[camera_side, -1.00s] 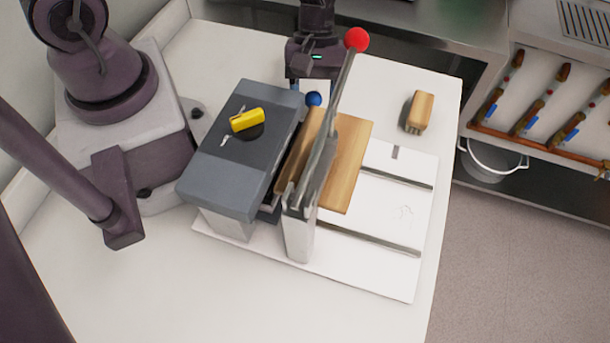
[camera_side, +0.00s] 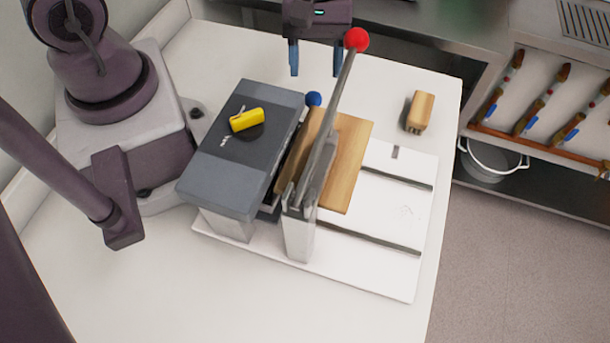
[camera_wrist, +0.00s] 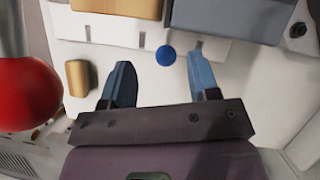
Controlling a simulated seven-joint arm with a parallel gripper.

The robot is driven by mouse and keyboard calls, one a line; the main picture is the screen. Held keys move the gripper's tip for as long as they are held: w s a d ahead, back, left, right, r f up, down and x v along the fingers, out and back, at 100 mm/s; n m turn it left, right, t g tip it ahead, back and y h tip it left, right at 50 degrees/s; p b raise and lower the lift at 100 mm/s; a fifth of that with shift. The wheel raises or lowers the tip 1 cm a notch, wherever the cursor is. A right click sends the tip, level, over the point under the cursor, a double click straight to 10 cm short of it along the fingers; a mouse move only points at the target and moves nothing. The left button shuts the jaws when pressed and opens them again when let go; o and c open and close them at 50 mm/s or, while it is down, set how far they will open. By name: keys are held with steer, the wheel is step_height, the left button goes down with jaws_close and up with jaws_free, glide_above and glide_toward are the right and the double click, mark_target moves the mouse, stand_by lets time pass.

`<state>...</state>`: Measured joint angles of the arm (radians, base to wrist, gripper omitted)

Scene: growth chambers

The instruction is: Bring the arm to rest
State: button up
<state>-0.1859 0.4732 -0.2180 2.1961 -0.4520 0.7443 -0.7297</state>
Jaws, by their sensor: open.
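My gripper (camera_side: 315,62) is at the top of the side view, above the back of the white table. Its two blue fingers are apart with nothing between them. In the wrist view the open fingers (camera_wrist: 164,84) point toward the machine, and a blue knob (camera_wrist: 166,55) shows beyond them. The machine is a grey box (camera_side: 215,185) with a yellow knob (camera_side: 247,119) on top, a metal lever (camera_side: 330,125) with a red ball (camera_side: 356,40), and a wooden board (camera_side: 348,165) on a white base. The blue knob (camera_side: 313,98) also shows in the side view, apart from my gripper.
A small wooden block with bristles (camera_side: 420,111) lies on the table at the right. The red ball (camera_wrist: 28,94) is close at the left of the wrist view. A rack of brushes (camera_side: 535,100) and a white bucket (camera_side: 490,160) are beyond the table. The table front is clear.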

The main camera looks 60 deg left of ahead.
steer(key=shift+r, duration=0.2)
steer(key=shift+s+m, duration=0.1)
steer(key=shift+m, duration=0.3)
steer(key=s+a+r+m+t+y, duration=0.1)
steer(key=s+a+r+m+t, duration=0.1)
steer(key=r, duration=0.5)
steer(key=s+a+r+m+t+y, duration=0.2)
steer(key=s+r+m+t, duration=0.1)
steer(key=r, duration=0.4)
steer(key=s+a+r+m+t+y, duration=0.1)
steer(key=s+a+r+m+t, duration=0.1)
steer(key=r+m, duration=0.4)
steer(key=shift+s+a+r+m+t+y, duration=0.3)
steer(key=shift+s+a+r+t, duration=0.15)
steer(key=shift+s, duration=0.5)
